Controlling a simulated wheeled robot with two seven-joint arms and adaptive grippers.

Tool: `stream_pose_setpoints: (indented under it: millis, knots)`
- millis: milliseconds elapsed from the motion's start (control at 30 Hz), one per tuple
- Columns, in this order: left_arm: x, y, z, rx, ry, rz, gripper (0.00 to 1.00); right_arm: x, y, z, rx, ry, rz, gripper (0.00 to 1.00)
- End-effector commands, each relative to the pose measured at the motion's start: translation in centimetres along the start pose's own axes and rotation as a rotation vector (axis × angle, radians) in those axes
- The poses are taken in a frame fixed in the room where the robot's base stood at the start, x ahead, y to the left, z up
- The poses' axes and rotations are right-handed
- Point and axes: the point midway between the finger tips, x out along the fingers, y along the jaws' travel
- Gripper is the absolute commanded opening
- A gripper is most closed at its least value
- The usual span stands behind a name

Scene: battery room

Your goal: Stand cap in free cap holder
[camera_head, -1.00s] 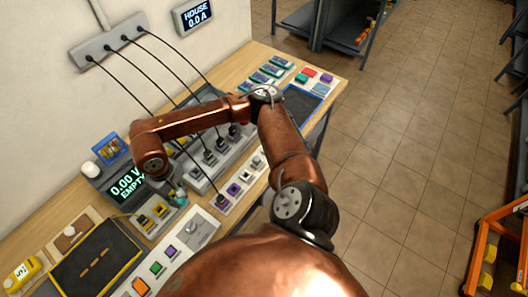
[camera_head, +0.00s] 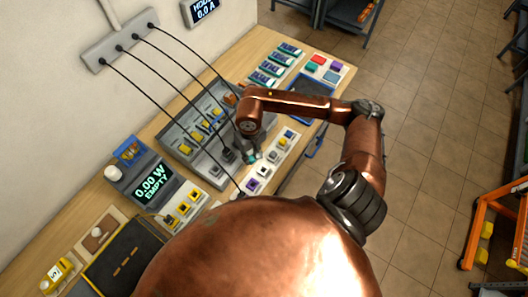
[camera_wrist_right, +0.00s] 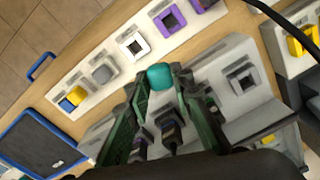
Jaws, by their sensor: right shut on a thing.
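My right gripper (camera_head: 250,157) is shut on a small rounded teal cap (camera_wrist_right: 160,76), which shows between its green fingertips in the wrist view. The cap also shows just below the gripper in the head view. A white holder strip (camera_wrist_right: 117,58) lies beyond the cap, with a row of square places coloured blue, yellow, grey, white and purple. The white place (camera_wrist_right: 132,45) has a dark centre and looks empty. The cap is apart from the strip in the wrist view. My left gripper is not in view.
A grey charger block (camera_head: 183,146) with several bays and black cables stands beside the gripper. The large copper arm hides the bench's front.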

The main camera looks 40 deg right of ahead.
Motion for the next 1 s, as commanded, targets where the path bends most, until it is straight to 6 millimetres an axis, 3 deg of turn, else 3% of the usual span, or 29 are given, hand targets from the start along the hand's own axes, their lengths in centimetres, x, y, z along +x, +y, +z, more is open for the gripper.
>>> stream_pose_setpoints:
  millis: [33,133,467,1000]
  knots:
    - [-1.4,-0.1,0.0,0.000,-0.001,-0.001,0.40,-0.2,0.9,0.8,0.013,-0.007,0.002,0.06]
    - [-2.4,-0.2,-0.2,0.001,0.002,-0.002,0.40,0.3,2.4,1.6,0.030,-0.006,0.011,0.06]
    - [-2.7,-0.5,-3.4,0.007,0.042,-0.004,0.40,1.6,3.7,2.4,0.041,-0.006,0.023,0.06]
    - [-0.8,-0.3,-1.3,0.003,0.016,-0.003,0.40,6.4,3.8,2.3,0.040,-0.006,0.023,0.06]
